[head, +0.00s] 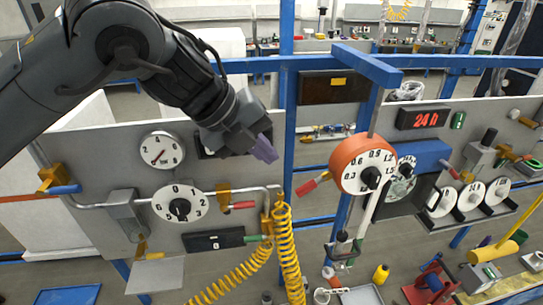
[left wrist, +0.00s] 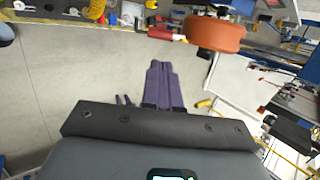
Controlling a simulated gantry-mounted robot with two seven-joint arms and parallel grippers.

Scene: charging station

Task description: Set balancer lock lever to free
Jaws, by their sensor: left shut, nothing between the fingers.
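The balancer appears to be the orange drum (head: 362,165) with a white numbered dial and black knob, hanging by the blue post. A short red-handled lever (head: 308,187) sticks out at its left, tilted down to the left; I take it for the lock lever. In the left wrist view the orange drum (left wrist: 215,36) is at the top, with the red handle (left wrist: 160,33) to its left. My left gripper (head: 264,151) has purple fingers, shut and empty. In the head view it is up and left of the lever, apart from it. My right gripper does not show.
A grey panel (head: 90,150) with gauges, a knob dial (head: 180,204) and another red-handled valve (head: 238,206) stands left. A blue beam (head: 366,66) overhangs the drum. Open space lies between gripper and drum.

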